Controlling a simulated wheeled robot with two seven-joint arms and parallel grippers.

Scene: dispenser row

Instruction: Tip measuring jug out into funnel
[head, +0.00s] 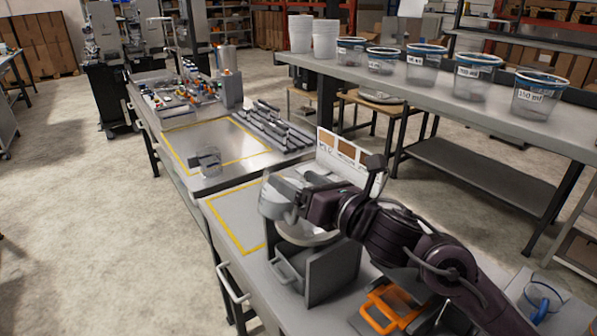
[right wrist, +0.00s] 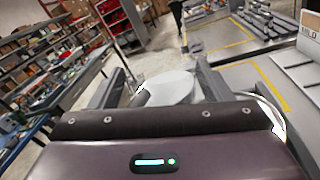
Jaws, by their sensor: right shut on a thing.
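My right gripper (head: 298,199) comes in from the right and is shut on the measuring jug (head: 272,203), a grey see-through cup. The jug is held above a grey stand, and its tilt is hard to judge. Below it a pale round rim, apparently the funnel (head: 318,238), sits at the top of the stand (head: 330,272), partly hidden by the jug and gripper. In the right wrist view a white round shape (right wrist: 170,88) shows between the two fingers (right wrist: 163,85); I cannot tell whether it is the jug or its contents. My left gripper is out of view.
A clear jug (head: 207,162) stands on the table beyond. Another jug with blue (head: 540,300) stands at lower right, near an orange-handled item (head: 385,308). Labelled tubs (head: 470,75) line the right-hand bench. The yellow-outlined area (head: 232,212) left of the stand is clear.

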